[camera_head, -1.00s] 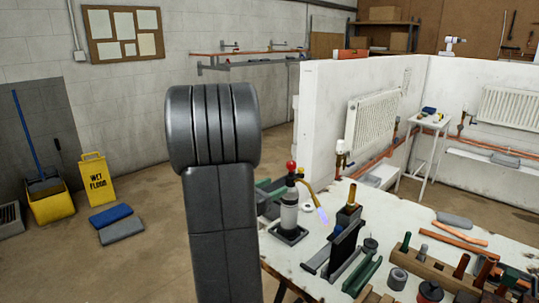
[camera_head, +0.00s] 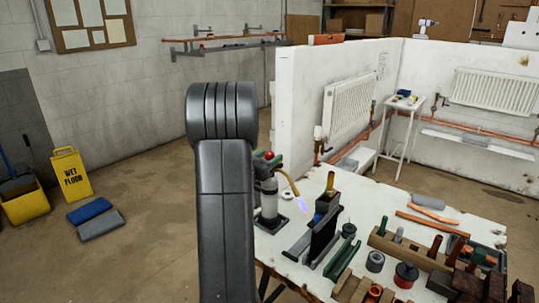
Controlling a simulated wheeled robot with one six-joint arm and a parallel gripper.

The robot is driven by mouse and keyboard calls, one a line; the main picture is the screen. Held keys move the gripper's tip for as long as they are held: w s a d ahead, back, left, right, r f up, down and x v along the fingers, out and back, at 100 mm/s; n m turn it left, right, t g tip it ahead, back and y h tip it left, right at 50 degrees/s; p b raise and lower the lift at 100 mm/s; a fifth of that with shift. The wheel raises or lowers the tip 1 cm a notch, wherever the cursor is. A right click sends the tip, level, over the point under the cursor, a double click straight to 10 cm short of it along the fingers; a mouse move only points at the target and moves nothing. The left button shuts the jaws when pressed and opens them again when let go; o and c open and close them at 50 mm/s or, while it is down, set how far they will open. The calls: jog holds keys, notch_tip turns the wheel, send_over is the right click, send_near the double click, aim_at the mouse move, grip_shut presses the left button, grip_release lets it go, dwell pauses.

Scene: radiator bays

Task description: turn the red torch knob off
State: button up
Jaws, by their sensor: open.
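The torch (camera_head: 268,198) stands upright on the white workbench, a grey cylinder on a dark base. Its red knob (camera_head: 269,155) is at the top, and a brass nozzle (camera_head: 289,182) bends down to the right. A bluish flame (camera_head: 302,204) shows at the nozzle's tip. My dark arm rises in front, just left of the torch, and covers part of its left side. My gripper is not in view.
The workbench (camera_head: 461,213) holds a dark holder (camera_head: 322,238), a wooden tool rack (camera_head: 405,249) and copper pipes (camera_head: 432,224). White bay walls with radiators (camera_head: 346,103) stand behind. A yellow wet-floor sign (camera_head: 71,174) and pads (camera_head: 90,209) are on the floor at left.

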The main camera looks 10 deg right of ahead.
jog(key=shift+w+d, duration=0.25)
jog(key=shift+d, duration=0.05)
jog(key=c, duration=0.9)
jog(key=shift+c, duration=0.2)
